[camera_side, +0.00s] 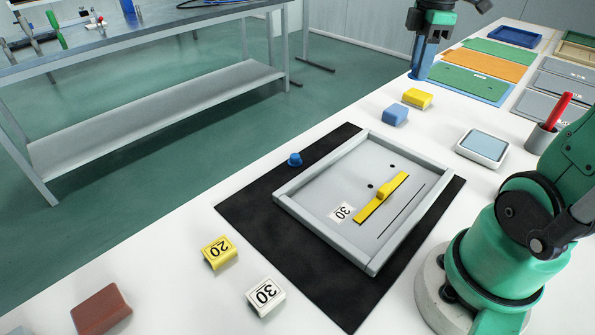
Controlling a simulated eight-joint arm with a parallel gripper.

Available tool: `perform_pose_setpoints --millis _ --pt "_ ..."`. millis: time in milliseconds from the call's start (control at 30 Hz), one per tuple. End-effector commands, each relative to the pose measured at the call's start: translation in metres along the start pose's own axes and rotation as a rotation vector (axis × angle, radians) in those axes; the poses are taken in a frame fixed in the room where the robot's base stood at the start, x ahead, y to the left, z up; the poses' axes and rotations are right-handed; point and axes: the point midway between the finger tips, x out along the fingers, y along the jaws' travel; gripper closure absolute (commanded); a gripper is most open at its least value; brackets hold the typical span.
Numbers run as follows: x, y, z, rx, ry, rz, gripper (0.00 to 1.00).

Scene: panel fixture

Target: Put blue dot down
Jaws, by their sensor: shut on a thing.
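My gripper (431,34) is at the top of the picture, dark and green, pointing down over the far part of the table. It is shut on an upright blue thing (421,62), which I take for the blue dot. Its lower end is close to the far blue mat; I cannot tell whether it touches. A small blue knob (295,159) sits on the black mat (248,207), left of the grey framed panel (328,236). The panel bears a yellow bar with a raised grip (383,193), a "30" label and small dark holes.
A blue block (395,115) and a yellow block (417,98) lie beyond the panel. A white-rimmed pad (483,147) and a cup with a red pen (541,139) stand right.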

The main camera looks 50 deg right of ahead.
Motion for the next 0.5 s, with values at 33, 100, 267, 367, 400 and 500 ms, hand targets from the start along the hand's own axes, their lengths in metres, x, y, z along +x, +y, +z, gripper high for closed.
perform_pose_setpoints --millis 33,100,267,367,400,500 --pt "0.008 0.0 0.001 0.0 0.0 0.0 1.0" --pt "0.022 -0.001 0.001 0.0 0.0 0.0 1.0" --pt "0.059 -0.001 0.0 0.0 0.0 0.0 1.0" --pt "0.081 -0.001 0.0 0.0 0.0 0.0 1.0" --pt "0.089 -0.001 0.0 0.0 0.0 0.0 1.0" --pt "0.11 -0.001 0.0 0.0 -0.001 0.0 1.0"
